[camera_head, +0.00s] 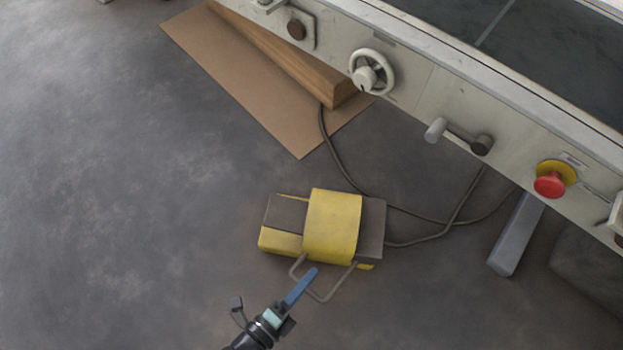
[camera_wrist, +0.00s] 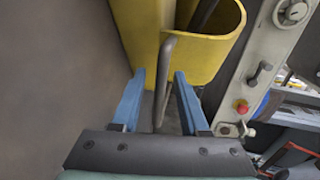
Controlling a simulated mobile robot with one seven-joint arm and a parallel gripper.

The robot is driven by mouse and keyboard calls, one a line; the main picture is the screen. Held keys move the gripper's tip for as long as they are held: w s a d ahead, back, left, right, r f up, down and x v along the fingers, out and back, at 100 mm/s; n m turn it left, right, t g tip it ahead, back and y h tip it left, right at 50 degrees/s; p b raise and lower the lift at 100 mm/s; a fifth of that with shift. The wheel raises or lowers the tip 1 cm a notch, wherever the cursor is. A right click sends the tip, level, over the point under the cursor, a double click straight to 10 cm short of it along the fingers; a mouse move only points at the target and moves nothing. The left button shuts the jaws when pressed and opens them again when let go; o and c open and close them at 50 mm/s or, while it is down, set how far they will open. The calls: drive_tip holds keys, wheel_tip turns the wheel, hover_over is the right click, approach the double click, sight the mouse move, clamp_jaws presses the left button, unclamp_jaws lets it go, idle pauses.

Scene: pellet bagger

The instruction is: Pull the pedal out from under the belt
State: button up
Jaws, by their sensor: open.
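The pedal (camera_head: 333,225) is a yellow and grey block with a yellow hood. It rests on the open floor in front of the belt machine (camera_head: 420,85). A bent grey wire handle (camera_head: 322,298) sticks out from its near side. My gripper (camera_head: 314,271), with blue fingers, is at this handle. In the wrist view my gripper (camera_wrist: 159,76) is open. One bar of the handle (camera_wrist: 164,85) shows between the two fingers, apart from both. The yellow hood (camera_wrist: 205,62) is just beyond the fingertips. The handle's lower end is hidden behind my gripper's body.
A dark cable (camera_head: 415,242) runs from the pedal towards the machine. A cardboard sheet (camera_head: 240,85) with a wooden beam (camera_head: 310,75) lies behind. A red stop button (camera_head: 549,184), a crank (camera_head: 460,136) and a handwheel (camera_head: 370,74) jut from the machine. Floor at left is clear.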

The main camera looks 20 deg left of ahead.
drive_tip(key=p+v, duration=0.2)
drive_tip(key=v, duration=0.9)
